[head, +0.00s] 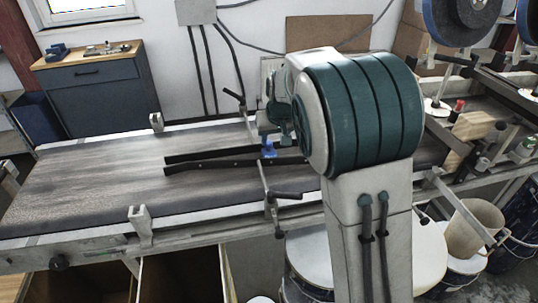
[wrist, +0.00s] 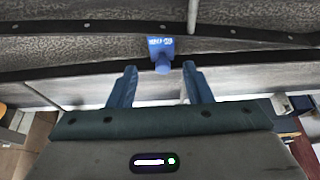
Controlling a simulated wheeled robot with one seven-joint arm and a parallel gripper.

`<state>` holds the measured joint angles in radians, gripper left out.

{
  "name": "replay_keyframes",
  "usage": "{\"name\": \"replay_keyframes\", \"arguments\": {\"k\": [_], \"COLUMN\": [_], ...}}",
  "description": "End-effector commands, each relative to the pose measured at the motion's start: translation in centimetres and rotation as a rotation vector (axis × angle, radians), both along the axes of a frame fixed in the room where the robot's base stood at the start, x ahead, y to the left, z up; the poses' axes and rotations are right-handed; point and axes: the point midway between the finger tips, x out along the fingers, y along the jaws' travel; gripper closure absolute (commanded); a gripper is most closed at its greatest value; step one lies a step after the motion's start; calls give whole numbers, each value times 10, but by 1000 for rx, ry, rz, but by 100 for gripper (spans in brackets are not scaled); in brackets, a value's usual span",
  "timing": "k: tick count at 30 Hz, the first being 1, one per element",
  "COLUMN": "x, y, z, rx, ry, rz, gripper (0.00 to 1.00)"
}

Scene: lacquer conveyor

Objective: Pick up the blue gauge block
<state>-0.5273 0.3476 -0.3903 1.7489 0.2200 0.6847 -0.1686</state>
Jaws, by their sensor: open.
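The blue gauge block (wrist: 160,50) shows in the wrist view as a small blue piece with pale markings on its upper part and a narrower end towards me. It is by the dark guide rails on the conveyor, just beyond the gap between my fingertips. My gripper (wrist: 159,67) is open, with one blue finger on each side of that gap and nothing held. In the head view a small blue patch, seemingly the block (head: 268,149), shows between the rails beside my arm. My arm hides much of the area around it there.
Two dark guide rails (head: 235,164) run along the conveyor belt (head: 95,180). A cross rod with a black handle (head: 286,195) stands at the near side. The belt to the left is clear.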

Motion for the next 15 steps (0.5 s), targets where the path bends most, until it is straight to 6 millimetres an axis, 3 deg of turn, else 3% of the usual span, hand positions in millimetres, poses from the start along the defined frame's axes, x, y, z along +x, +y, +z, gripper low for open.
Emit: {"name": "replay_keyframes", "arguments": {"k": [6,15], "x": [14,22], "y": [4,6], "z": [-36,-55], "rx": [-1,0], "ry": [3,4], "rz": [0,-1], "gripper": [55,55]}}
